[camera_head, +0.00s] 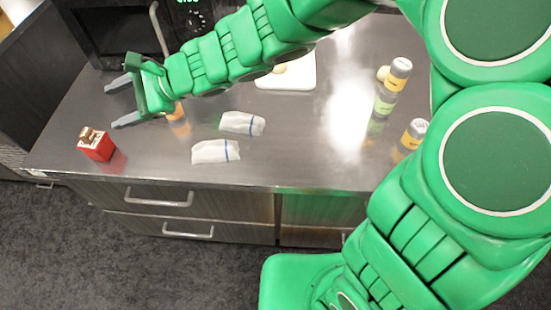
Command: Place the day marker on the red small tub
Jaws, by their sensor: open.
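The red small tub (97,148) stands near the front left of the steel counter. Something small, brown and white, shows at its top; I cannot tell what it is. My gripper (113,104) is open, its two grey fingers pointing left, above and behind the tub in the picture. Nothing shows between the fingers. I cannot make out which thing is the day marker. An orange item (176,111) stands just right of my gripper, partly hidden by it.
Two white packets with blue bands (213,151) (240,122) lie mid-counter. A white board (292,78) is at the back, partly covered by my arm. Labelled jars (385,102) (413,134) stand at the right. A dark appliance (115,30) is at the back left.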

